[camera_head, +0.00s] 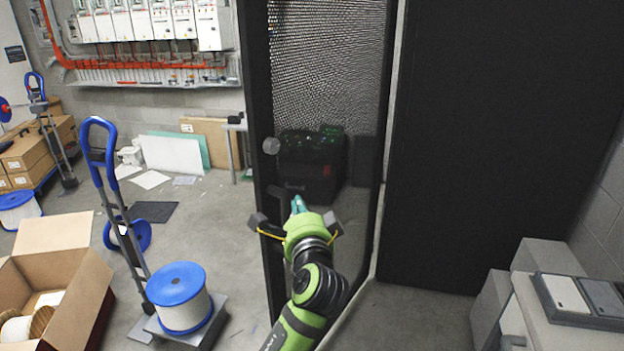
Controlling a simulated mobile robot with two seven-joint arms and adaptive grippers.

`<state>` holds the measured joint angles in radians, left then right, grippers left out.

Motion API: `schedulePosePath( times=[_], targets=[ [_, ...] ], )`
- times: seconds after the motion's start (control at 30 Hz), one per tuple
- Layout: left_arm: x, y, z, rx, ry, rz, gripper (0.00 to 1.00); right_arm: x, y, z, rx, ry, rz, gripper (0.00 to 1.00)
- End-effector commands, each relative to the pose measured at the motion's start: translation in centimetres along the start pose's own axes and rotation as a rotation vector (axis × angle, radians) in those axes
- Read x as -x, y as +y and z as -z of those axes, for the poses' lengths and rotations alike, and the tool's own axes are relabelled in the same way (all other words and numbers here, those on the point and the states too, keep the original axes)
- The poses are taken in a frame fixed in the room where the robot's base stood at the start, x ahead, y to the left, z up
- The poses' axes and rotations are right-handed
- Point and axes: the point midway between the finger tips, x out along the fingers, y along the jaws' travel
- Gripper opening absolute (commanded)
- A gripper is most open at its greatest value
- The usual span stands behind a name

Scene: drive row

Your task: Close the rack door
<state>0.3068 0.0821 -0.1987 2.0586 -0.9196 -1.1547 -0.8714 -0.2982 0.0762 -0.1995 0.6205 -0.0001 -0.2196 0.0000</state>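The rack door (325,60) is a tall black frame with a mesh panel, seen at an angle and standing open beside the rack's plain black side (490,130). A round pale knob-like spot (271,146) shows near the door's left edge.
A blue-handled hand truck (107,180) and a blue and white spool (183,297) stand at left, near an open cardboard box (72,265). Grey blocks (550,256) and a white unit stand at right. The floor left of the door is partly clear.

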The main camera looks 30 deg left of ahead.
Motion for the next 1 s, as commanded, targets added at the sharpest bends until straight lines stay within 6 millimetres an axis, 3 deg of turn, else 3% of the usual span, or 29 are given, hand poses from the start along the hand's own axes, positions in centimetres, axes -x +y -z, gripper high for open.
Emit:
schedulePosePath(
  times=[0.23,0.63,0.8,1.0],
  targets=[
    [-2.1,-1.1,-0.6,-0.004,-0.017,0.015,0.0,0.7,-0.1,-0.2,0.002,-0.003,0.002,0.4],
    [-10.3,-1.2,-0.6,-0.001,-0.015,0.013,0.0,2.4,-0.1,-0.3,0.003,-0.009,0.002,0.4],
    [-11.8,-1.1,-2.5,-0.001,-0.013,0.013,0.0,3.4,0.1,0.0,0.003,-0.006,0.0,0.4],
    [-12.6,-1.0,-3.3,0.002,-0.011,0.012,0.0,3.7,0.2,0.1,0.001,-0.005,-0.002,0.4]
  ],
)
